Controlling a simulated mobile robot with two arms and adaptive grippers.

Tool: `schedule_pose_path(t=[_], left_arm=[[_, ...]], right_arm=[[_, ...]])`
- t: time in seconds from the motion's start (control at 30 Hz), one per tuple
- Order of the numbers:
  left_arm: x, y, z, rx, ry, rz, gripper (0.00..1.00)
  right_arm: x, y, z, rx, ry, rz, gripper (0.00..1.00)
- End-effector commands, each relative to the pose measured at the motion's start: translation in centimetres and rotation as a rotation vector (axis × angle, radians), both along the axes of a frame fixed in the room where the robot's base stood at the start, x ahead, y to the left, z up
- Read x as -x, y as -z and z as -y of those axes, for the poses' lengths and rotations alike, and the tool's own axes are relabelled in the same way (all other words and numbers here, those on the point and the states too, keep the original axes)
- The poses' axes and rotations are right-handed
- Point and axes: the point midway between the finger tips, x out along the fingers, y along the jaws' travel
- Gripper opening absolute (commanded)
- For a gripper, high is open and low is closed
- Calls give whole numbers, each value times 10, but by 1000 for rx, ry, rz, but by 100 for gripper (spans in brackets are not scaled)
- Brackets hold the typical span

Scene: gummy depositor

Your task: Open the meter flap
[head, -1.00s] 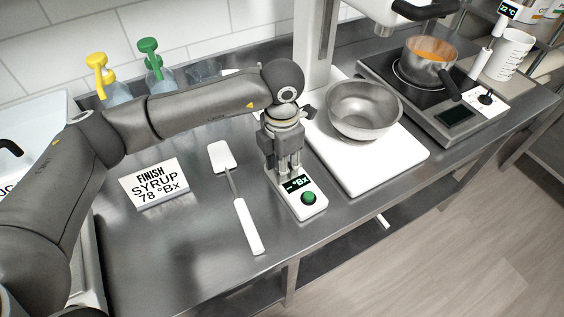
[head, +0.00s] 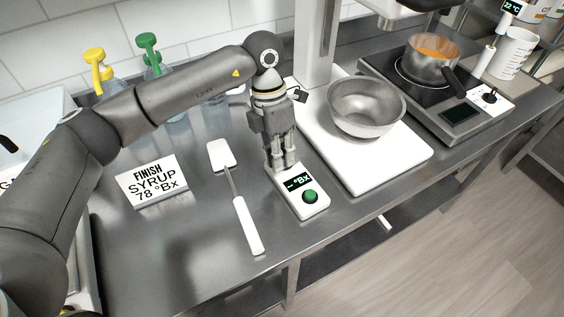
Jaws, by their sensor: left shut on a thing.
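The meter (head: 311,201) is a small white device on the steel counter, with a dark display reading "°Bx" and a round green button. My left gripper (head: 284,164) points down over the far end of the meter. Its fingers are close together and shut on the meter flap, which is mostly hidden behind them. How far the flap is raised cannot be seen. My right gripper is not in view.
A spatula (head: 242,215) and a "Finish syrup 78 °Bx" sign (head: 152,183) lie left of the meter. A metal bowl (head: 366,108) on a white base (head: 400,157) stands close on the right. A pot (head: 431,60) sits on a hotplate farther back.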

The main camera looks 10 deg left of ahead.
Motion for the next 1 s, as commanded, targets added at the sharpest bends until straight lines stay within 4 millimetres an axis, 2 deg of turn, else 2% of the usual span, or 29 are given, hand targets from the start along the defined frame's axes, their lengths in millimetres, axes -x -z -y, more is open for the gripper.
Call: schedule_pose_path(t=[0.1,0.5,1.0], left_arm=[[-5,-1,-4,56,-4,-69,0],[-14,-9,-10,200,-1,-247,0],[-16,-12,-13,234,1,-290,0]], right_arm=[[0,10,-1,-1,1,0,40],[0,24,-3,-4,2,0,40],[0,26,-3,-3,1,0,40]])
